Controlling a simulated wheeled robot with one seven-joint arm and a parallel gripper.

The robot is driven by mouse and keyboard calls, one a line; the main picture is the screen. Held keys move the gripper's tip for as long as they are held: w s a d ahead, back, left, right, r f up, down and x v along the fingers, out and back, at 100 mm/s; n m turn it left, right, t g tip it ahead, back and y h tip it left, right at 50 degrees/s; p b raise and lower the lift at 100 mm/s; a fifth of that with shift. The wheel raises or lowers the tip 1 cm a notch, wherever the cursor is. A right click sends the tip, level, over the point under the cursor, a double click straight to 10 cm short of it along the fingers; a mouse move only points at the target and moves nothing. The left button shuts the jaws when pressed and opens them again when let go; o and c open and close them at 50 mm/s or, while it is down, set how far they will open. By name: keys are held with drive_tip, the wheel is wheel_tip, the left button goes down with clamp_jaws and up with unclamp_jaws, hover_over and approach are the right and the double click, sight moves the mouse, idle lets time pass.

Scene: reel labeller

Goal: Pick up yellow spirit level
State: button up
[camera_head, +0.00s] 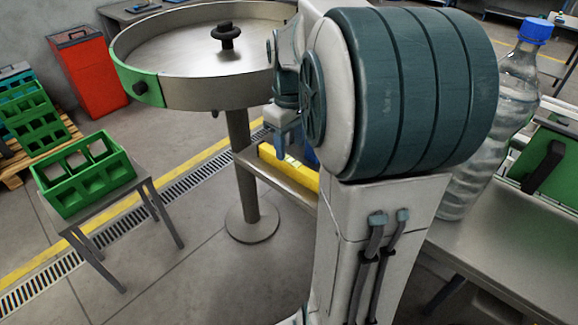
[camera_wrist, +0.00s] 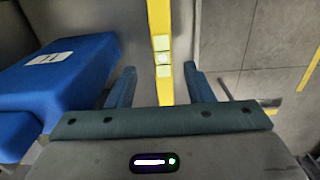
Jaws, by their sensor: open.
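The yellow spirit level (camera_head: 293,172) lies on a low shelf beside the round metal table's post in the head view. My arm hides part of it. In the wrist view the yellow spirit level (camera_wrist: 160,28) runs up the picture between my fingers, with its pale vials showing. My gripper (camera_wrist: 158,78) is open, one blue finger on each side of the level, with a gap on both sides. In the head view my gripper is mostly hidden behind my arm.
A blue object (camera_wrist: 62,75) with a white label sits left of my left finger. A round steel table (camera_head: 195,80) stands above the shelf (camera_head: 262,172). A water bottle (camera_head: 500,110) stands right. A green crate (camera_head: 85,178) sits on a small table at left.

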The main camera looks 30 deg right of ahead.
sight(290, 161)
drive_tip(key=f, duration=0.5)
drive_tip(key=shift+s+a+f+p, duration=0.1)
drive_tip(key=shift+s+f+p, duration=0.15)
drive_tip(key=shift+f+p, duration=0.1)
clamp_jaws()
